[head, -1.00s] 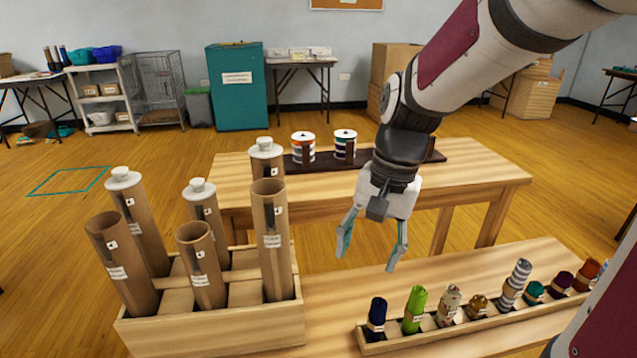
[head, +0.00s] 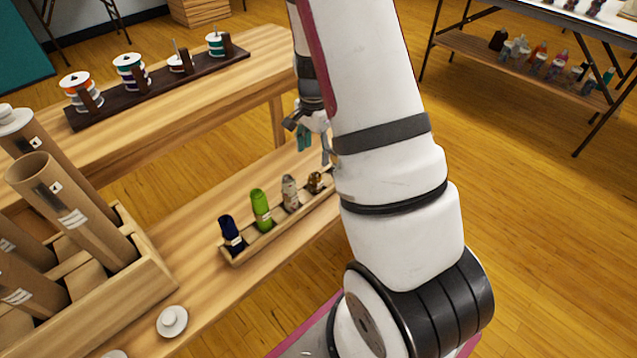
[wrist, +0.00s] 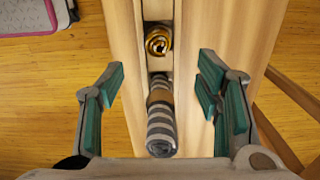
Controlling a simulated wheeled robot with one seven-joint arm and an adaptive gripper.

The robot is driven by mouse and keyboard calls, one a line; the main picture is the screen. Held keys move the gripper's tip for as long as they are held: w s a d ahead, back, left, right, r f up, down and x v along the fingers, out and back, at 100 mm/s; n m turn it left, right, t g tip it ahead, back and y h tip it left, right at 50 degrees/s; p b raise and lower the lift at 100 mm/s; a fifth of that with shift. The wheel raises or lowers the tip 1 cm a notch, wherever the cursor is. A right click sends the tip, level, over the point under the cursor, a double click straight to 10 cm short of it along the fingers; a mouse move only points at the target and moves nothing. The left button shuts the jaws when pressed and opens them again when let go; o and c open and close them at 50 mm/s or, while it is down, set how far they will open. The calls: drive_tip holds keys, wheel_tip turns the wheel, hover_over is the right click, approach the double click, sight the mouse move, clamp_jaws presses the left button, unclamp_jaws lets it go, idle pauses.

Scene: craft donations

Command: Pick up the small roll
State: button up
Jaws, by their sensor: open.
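A short gold-brown roll (head: 315,182) stands in a narrow wooden tray (head: 252,254); it is the shortest roll visible. The wrist view shows this gold roll (wrist: 158,40) end-on in its slot, beyond the fingertips. A grey-and-white striped roll (wrist: 161,125) with a brown band lies nearer my wrist, between the finger lines. My gripper (wrist: 162,84) is open and empty above the tray, its green-padded fingers either side of the row. In the head view, my gripper (head: 315,142) is partly hidden by my arm, which also covers the tray's right end.
Navy (head: 230,232), green (head: 261,210) and patterned (head: 290,193) rolls share the tray. Tall cardboard tubes (head: 72,208) stand in a wooden box at left; a white lid (head: 172,321) lies nearby. A rear table holds a dark rack (head: 160,92) of ribbon spools.

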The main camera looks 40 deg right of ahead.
sight(315, 174)
wheel_tip(315, 174, down, 10)
drive_tip(key=b, duration=0.3)
drive_tip(key=shift+a, duration=0.1)
drive_tip(key=shift+s, duration=0.1)
drive_tip(key=c, duration=1)
